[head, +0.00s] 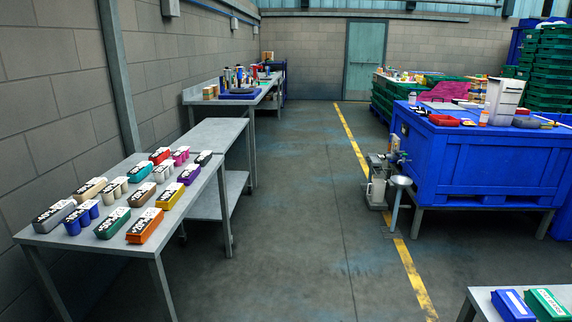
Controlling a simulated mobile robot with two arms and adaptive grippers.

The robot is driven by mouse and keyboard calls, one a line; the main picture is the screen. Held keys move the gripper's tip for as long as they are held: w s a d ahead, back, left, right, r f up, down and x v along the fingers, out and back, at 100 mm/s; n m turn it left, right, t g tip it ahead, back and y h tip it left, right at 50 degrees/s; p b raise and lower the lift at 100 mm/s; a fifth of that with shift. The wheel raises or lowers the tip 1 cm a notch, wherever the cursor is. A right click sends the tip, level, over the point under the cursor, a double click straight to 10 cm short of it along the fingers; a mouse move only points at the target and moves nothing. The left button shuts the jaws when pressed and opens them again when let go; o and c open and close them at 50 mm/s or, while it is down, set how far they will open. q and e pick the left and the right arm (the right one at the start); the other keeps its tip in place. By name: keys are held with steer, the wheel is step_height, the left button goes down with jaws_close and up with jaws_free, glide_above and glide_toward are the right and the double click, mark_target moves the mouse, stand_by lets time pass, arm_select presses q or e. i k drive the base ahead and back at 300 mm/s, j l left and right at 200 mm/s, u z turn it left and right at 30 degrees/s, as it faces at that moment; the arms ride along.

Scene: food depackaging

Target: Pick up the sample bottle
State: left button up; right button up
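I cannot tell which thing is the sample bottle. A small white bottle-like item with an orange part (483,118) stands on top of the large blue crate at the right. Another small pale upright container (412,98) stands near that crate's left corner. Several upright bottles or cans (239,76) stand close together on the far table along the left wall, too small to tell apart. Neither of my grippers is in view.
A near-left grey table (124,170) holds several coloured, labelled packs. The blue crate (485,160) has a metal stand device (378,180) at its left. Green crates (552,60) are stacked behind. A table corner with blue and green boxes (548,304) is lower right. The central floor is clear.

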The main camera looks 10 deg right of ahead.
mark_target(412, 98)
steer(key=i+j+z, duration=0.1)
steer(key=i+z, duration=0.4)
steer(key=i, duration=1.4)
steer(key=i+l+z, duration=0.1)
steer(key=i+z, duration=0.25)
steer(key=i, duration=0.25)
steer(key=i+j+z, duration=0.1)
steer(key=i+z, duration=0.25)
steer(key=i, duration=0.25)
steer(key=i+j+z, duration=0.35)
steer(key=i, duration=0.25)
steer(key=i+l+u, duration=0.1)
steer(key=i+l, duration=0.2)
steer(key=i, duration=0.25)
steer(key=i+l+u, duration=0.1)
steer(key=i+l, duration=0.25)
steer(key=i, duration=0.2)
steer(key=i+l+u, duration=0.1)
steer(key=i+l, duration=0.3)
steer(key=i+l+u, duration=0.3)
steer(key=i+l, duration=0.25)
steer(key=i+j, duration=0.1)
steer(key=j, duration=0.6)
steer(key=i+j, duration=0.1)
steer(key=j, duration=0.55)
steer(key=z, duration=0.05)
